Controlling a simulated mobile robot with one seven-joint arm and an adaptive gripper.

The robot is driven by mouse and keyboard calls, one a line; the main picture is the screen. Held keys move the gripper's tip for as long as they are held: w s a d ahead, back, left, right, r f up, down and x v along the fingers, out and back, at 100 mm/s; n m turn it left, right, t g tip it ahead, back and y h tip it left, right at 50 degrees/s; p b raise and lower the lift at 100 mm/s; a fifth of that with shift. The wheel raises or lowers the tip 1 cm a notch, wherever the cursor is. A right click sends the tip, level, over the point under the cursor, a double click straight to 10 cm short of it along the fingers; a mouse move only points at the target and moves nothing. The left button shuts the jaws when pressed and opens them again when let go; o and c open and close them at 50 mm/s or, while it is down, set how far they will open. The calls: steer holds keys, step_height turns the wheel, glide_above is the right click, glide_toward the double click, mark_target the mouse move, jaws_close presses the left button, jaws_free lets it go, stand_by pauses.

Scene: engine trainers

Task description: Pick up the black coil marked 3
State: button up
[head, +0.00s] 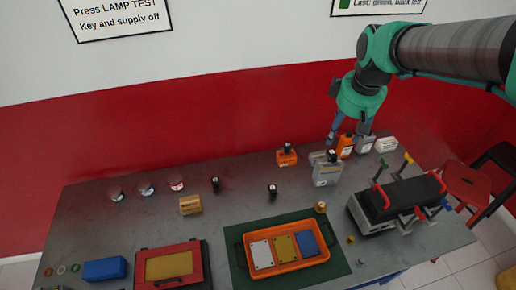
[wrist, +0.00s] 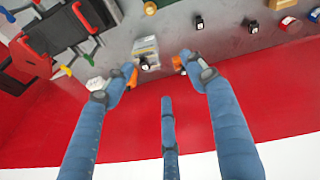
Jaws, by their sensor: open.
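Several small black coils with pale tops show, but their numbers are too small to read, so I cannot tell which is marked 3. Two black coils stand on the bare bench, one left (head: 215,184) and one near the tray (head: 272,190); both also show in the wrist view (wrist: 253,27) (wrist: 199,22). Another black coil (head: 287,148) is at an orange block (head: 287,159). One more (head: 332,156) is at a grey unit (head: 326,174). My gripper (head: 350,134) is open and empty above the bench's back edge, behind the grey unit; its blue fingers spread in the wrist view (wrist: 158,88).
An orange tray (head: 246,240) with coloured plates lies on a green mat (head: 240,276). A black device with red handles (head: 395,199) stands at right. An orange item (head: 345,146) and white box (head: 387,145) stand near my gripper. A red wall (head: 190,125) rises behind the bench.

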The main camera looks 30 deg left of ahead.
steer(key=w+a+f+n, duration=0.2)
steer(key=a+f+n, duration=0.3)
steer(key=a, duration=0.8)
steer(key=n+g+h+p, duration=0.1)
steer(key=n+g+p, duration=0.15)
steer(key=n, duration=0.55)
glide_above(215, 180)
step_height(215, 180, down, 28)
steer(key=shift+s+d+p, duration=0.1)
steer(key=shift+p, duration=0.2)
steer(key=shift+f, duration=0.15)
steer(key=shift+f, duration=4.15)
steer(key=shift+f, duration=2.6)
